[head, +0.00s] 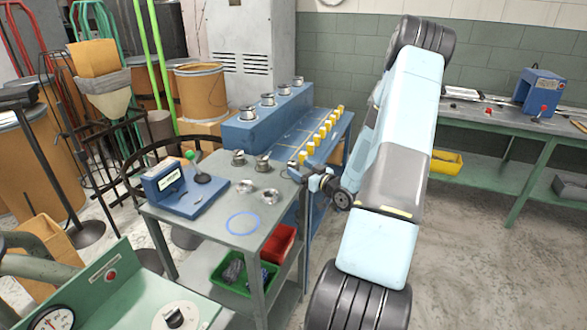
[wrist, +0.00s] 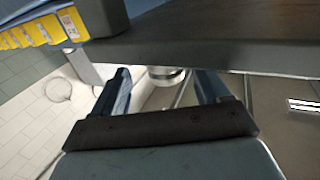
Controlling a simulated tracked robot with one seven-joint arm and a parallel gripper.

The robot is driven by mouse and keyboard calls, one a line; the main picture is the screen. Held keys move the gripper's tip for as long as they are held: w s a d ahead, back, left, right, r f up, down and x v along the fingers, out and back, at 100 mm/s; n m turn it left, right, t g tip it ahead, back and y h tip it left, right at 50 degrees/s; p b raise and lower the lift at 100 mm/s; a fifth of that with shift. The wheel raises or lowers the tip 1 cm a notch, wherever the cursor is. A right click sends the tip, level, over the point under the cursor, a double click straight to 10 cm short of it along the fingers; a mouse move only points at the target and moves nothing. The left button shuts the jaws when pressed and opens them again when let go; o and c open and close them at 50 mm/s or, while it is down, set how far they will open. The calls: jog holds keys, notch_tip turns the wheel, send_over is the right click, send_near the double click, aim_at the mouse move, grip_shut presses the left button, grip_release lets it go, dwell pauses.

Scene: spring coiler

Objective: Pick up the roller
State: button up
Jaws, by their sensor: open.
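Several metal rollers show in the head view. Two spool-like ones stand near the back of the grey table, a left one (head: 238,158) and a right one (head: 262,163). Two flatter ones lie nearer the front, one on the left (head: 245,187) and one on the right (head: 270,197). My gripper (head: 297,173) is at the table's right edge, to the right of the standing rollers. In the wrist view my gripper (wrist: 165,88) is open and empty. A round metal piece (wrist: 166,74), perhaps a roller, shows beyond the gap between its fingers, partly hidden.
The grey table (head: 210,235) also carries a blue device (head: 172,190) and a blue ring (head: 243,223). Behind stands a blue bench (head: 240,133) with more metal pieces and a row of yellow blocks (head: 322,132). A dark edge (wrist: 200,55) crosses close above my fingers.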

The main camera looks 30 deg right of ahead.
aim_at(295, 164)
jog(key=shift+a+r+x, duration=0.1)
jog(key=shift+r+x, duration=0.05)
jog(key=shift+x, duration=0.8)
jog(key=shift+a+r+x, duration=0.1)
jog(key=shift+r+x, duration=0.1)
jog(key=shift+x, duration=0.8)
jog(key=shift+a+r+x, duration=0.1)
jog(key=shift+r+x, duration=0.05)
jog(key=shift+x, duration=0.8)
jog(key=shift+s, duration=0.1)
jog(key=shift+c, duration=0.3)
grip_shut()
jog(key=shift+r, duration=0.1)
